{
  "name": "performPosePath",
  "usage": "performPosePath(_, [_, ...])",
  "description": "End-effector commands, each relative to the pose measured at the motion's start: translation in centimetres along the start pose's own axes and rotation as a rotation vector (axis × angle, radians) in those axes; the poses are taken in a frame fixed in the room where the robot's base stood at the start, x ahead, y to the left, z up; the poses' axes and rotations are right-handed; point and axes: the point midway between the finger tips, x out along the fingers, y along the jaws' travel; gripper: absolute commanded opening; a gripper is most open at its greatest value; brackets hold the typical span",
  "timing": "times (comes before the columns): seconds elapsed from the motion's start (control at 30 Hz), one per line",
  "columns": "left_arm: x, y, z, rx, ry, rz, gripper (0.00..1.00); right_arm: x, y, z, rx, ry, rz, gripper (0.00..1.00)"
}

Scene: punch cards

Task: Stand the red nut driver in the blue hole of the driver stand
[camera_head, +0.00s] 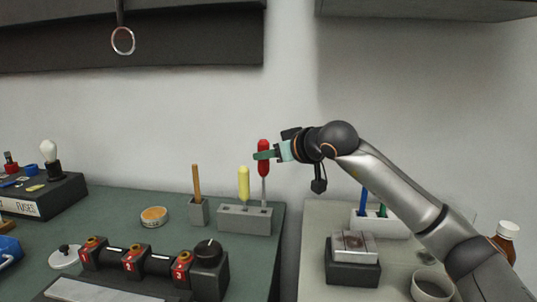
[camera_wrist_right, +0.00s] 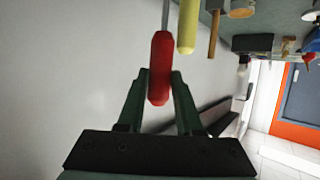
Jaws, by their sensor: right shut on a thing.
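The red nut driver (camera_head: 263,146) is upright, handle up, above the right end of the grey driver stand (camera_head: 240,222). Its shaft reaches down to the stand's top; I cannot tell whether the tip is inside a hole. The blue hole's colour cannot be made out. My right gripper (camera_head: 264,155) is shut on the red handle from the right. In the right wrist view the red handle (camera_wrist_right: 160,65) sits between the fingertips of the gripper (camera_wrist_right: 161,84). A yellow-handled driver (camera_head: 244,184) stands in the same stand, left of the red one. My left gripper is not in view.
A wooden-handled tool in a small grey block (camera_head: 198,212) stands left of the stand. A round orange-topped dish (camera_head: 154,216) and a dark fixture with a knob (camera_head: 208,265) are nearby. A gap separates the green bench from the right-hand table, which holds a dark block (camera_head: 352,272).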

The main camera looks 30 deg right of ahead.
Motion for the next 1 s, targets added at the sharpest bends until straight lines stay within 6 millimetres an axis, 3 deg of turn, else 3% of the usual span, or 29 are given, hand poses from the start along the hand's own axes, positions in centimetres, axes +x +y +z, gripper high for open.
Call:
performPosePath(0.6, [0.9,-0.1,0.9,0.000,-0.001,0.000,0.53,0.7,0.0,1.7,-0.001,0.000,0.000,0.00])
performPosePath(1.0, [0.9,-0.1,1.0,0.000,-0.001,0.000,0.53,0.8,0.0,1.8,0.000,0.000,0.000,0.00])
